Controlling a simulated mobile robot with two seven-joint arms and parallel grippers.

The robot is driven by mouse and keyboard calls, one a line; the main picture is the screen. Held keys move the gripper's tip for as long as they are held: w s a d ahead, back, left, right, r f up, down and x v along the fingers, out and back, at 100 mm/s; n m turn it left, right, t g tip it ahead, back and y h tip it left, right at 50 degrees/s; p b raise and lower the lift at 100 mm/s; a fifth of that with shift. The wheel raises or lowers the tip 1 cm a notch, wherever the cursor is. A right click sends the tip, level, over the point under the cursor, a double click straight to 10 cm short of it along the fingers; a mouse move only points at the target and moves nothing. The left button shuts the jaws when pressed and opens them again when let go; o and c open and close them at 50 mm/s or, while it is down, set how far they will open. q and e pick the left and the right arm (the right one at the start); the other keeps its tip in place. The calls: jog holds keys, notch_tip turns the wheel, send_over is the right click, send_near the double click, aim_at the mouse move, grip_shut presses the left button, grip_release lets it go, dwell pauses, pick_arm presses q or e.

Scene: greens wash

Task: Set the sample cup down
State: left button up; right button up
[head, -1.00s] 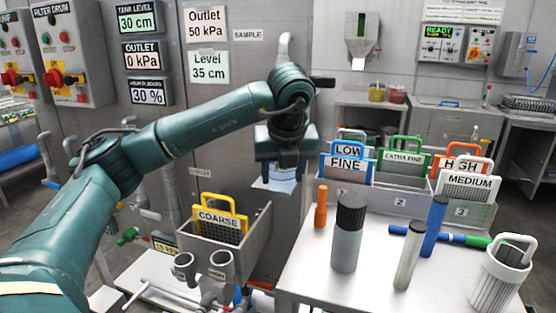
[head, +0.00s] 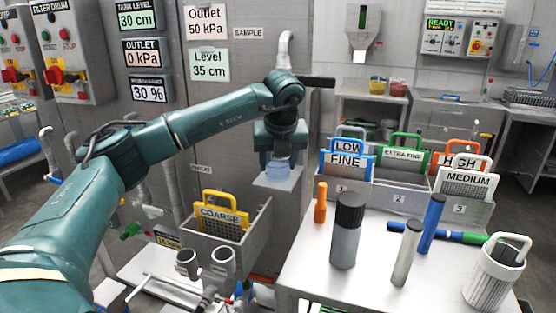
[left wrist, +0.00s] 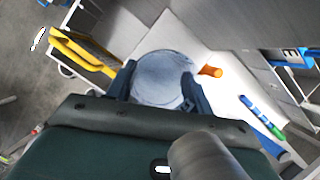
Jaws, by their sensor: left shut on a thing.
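The sample cup (head: 278,169) is a pale blue, translucent round cup. My left gripper (head: 279,156) points down and is shut on it. In the left wrist view the cup (left wrist: 163,80) sits between the two fingers, one on each side, and its round top faces the camera. In the head view the cup is over a small pale ledge (head: 284,187) on the tank wall, below the SAMPLE label (head: 249,33). I cannot tell whether its base touches the ledge. The right gripper is not in view.
A bin with the yellow COARSE screen (head: 221,215) is below left of the cup.

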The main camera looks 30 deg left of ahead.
pick_arm(q)
jog(key=o, duration=0.9)
jog(key=shift+c, duration=0.2)
jog(key=shift+o, duration=0.4)
